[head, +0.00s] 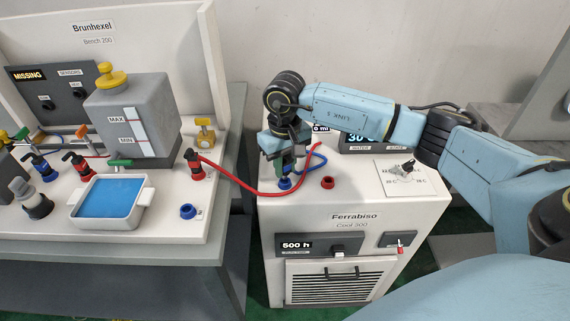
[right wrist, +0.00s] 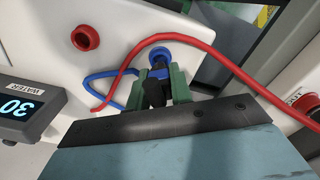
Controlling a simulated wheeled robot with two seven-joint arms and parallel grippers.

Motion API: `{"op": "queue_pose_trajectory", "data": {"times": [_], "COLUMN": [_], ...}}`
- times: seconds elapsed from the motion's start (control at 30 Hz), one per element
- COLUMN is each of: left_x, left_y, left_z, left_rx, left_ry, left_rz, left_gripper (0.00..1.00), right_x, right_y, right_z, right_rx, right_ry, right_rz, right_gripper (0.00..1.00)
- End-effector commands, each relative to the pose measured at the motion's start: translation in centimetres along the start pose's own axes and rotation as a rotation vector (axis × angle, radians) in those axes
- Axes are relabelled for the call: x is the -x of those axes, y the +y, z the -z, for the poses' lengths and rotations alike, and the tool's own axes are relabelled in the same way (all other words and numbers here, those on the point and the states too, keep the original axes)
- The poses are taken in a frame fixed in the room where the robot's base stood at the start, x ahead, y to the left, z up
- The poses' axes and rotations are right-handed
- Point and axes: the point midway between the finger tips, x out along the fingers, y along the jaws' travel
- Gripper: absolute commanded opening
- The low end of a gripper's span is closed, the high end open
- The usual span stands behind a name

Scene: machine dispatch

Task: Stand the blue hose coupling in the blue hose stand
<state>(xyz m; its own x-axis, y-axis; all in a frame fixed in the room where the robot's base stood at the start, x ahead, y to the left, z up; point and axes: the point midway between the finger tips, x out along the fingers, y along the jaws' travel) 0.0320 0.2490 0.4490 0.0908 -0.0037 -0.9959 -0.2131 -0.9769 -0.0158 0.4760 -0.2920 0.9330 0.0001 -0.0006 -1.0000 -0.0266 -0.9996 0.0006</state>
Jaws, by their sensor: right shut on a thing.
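My right gripper (head: 286,167) points down over the Ferrabiso unit, shut on the blue hose coupling (right wrist: 159,72). In the right wrist view the gripper's green fingers (right wrist: 160,88) are on either side of the coupling. The blue hose stand (head: 285,184) is a blue ring on the unit's top, directly below the fingers; it also shows in the right wrist view (right wrist: 159,53). The coupling's end is at the ring, but I cannot tell how deep it sits. The blue hose (head: 319,160) loops to the right. My left gripper is not in view.
A red ring (head: 327,182) is to the right of the blue one. A red hose (head: 245,188) runs close by the gripper to a red coupling (head: 196,166) on the bench. Another blue ring (head: 187,211) is on the bench. A display (head: 363,143) stands behind.

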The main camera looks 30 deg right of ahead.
Motion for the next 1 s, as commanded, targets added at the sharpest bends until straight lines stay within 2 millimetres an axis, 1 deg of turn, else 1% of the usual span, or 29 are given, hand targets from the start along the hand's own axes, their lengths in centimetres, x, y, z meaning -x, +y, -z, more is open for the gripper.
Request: {"op": "queue_pose_trajectory", "data": {"times": [1.0], "left_x": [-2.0], "left_y": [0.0], "left_z": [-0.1], "left_rx": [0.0], "left_ry": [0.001], "left_rz": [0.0], "left_gripper": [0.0], "right_x": [-2.3], "right_y": [0.0], "right_z": [0.0], "right_rx": [-0.001], "right_ry": [0.0], "right_rz": [0.0], "right_gripper": [0.0]}}
